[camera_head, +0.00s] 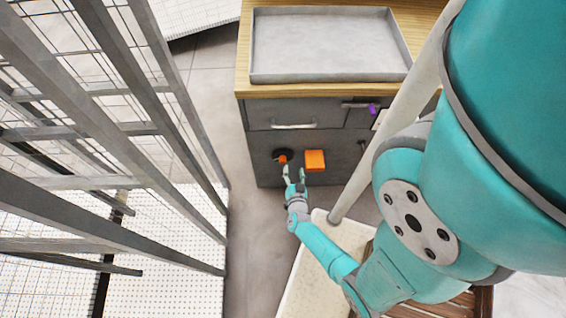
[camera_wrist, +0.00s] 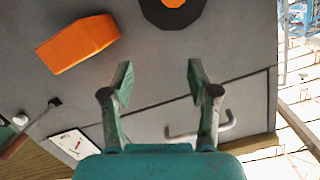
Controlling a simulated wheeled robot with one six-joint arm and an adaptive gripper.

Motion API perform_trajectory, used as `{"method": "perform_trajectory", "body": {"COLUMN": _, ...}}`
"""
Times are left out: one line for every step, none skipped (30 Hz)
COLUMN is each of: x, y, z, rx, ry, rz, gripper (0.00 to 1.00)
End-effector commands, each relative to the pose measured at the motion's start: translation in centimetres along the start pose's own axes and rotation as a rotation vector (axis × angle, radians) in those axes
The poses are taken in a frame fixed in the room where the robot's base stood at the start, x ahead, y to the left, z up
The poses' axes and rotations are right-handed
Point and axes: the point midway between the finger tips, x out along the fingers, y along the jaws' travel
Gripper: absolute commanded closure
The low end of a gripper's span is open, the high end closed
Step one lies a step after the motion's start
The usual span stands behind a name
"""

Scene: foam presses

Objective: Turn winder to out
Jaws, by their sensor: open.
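A round black disc with an orange knob (camera_head: 283,157) is on the grey cabinet front, below the left drawer; it looks like the winder, though no label shows. In the wrist view the orange knob (camera_wrist: 174,3) is cut by the top edge, so its setting cannot be read. My gripper (camera_head: 294,172) is close in front of the cabinet, just below and right of the knob in the head view. In the wrist view my gripper (camera_wrist: 160,76) has its two fingers apart with nothing between them, and the knob lies beyond the fingertips.
An orange block (camera_head: 315,160) sits right of the disc and also shows in the wrist view (camera_wrist: 78,43). A drawer handle (camera_head: 294,126) is above. A grey tray (camera_head: 330,45) lies on the wooden top. A purple part (camera_head: 373,109) is at right. Metal racks (camera_head: 90,110) stand left.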

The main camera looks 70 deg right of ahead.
Motion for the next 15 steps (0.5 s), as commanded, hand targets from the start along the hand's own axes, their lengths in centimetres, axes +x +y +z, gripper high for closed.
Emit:
{"method": "perform_trajectory", "body": {"x": -0.1, "y": -0.5, "z": 0.3, "rx": -0.04, "ry": -0.017, "rz": 0.01, "gripper": 0.4}}
{"method": "perform_trajectory", "body": {"x": -0.2, "y": -0.7, "z": 0.5, "rx": -0.067, "ry": -0.03, "rz": 0.019, "gripper": 0.4}}
{"method": "perform_trajectory", "body": {"x": -0.3, "y": -1.0, "z": 0.8, "rx": -0.102, "ry": -0.048, "rz": 0.03, "gripper": 0.4}}
{"method": "perform_trajectory", "body": {"x": -0.4, "y": -1.2, "z": 1.0, "rx": -0.129, "ry": -0.061, "rz": 0.037, "gripper": 0.4}}
{"method": "perform_trajectory", "body": {"x": -0.5, "y": -1.4, "z": 1.3, "rx": -0.154, "ry": -0.077, "rz": 0.043, "gripper": 0.4}}
{"method": "perform_trajectory", "body": {"x": -0.7, "y": -1.6, "z": 1.6, "rx": -0.187, "ry": -0.097, "rz": 0.05, "gripper": 0.4}}
{"method": "perform_trajectory", "body": {"x": -0.8, "y": -1.8, "z": 1.9, "rx": -0.209, "ry": -0.112, "rz": 0.053, "gripper": 0.4}}
{"method": "perform_trajectory", "body": {"x": -0.9, "y": -2.0, "z": 2.1, "rx": -0.231, "ry": -0.126, "rz": 0.056, "gripper": 0.4}}
{"method": "perform_trajectory", "body": {"x": -1.1, "y": -2.2, "z": 2.5, "rx": -0.256, "ry": -0.145, "rz": 0.057, "gripper": 0.4}}
{"method": "perform_trajectory", "body": {"x": -1.2, "y": -2.4, "z": 2.7, "rx": -0.273, "ry": -0.158, "rz": 0.059, "gripper": 0.4}}
{"method": "perform_trajectory", "body": {"x": -1.3, "y": -2.5, "z": 2.9, "rx": -0.289, "ry": -0.169, "rz": 0.058, "gripper": 0.4}}
{"method": "perform_trajectory", "body": {"x": -1.4, "y": -2.7, "z": 3.1, "rx": -0.306, "ry": -0.182, "rz": 0.058, "gripper": 0.4}}
{"method": "perform_trajectory", "body": {"x": -1.5, "y": -2.8, "z": 3.2, "rx": -0.317, "ry": -0.19, "rz": 0.058, "gripper": 0.4}}
{"method": "perform_trajectory", "body": {"x": -1.5, "y": -2.9, "z": 3.4, "rx": -0.325, "ry": -0.197, "rz": 0.058, "gripper": 0.4}}
{"method": "perform_trajectory", "body": {"x": -1.6, "y": -3.0, "z": 3.5, "rx": -0.334, "ry": -0.203, "rz": 0.057, "gripper": 0.4}}
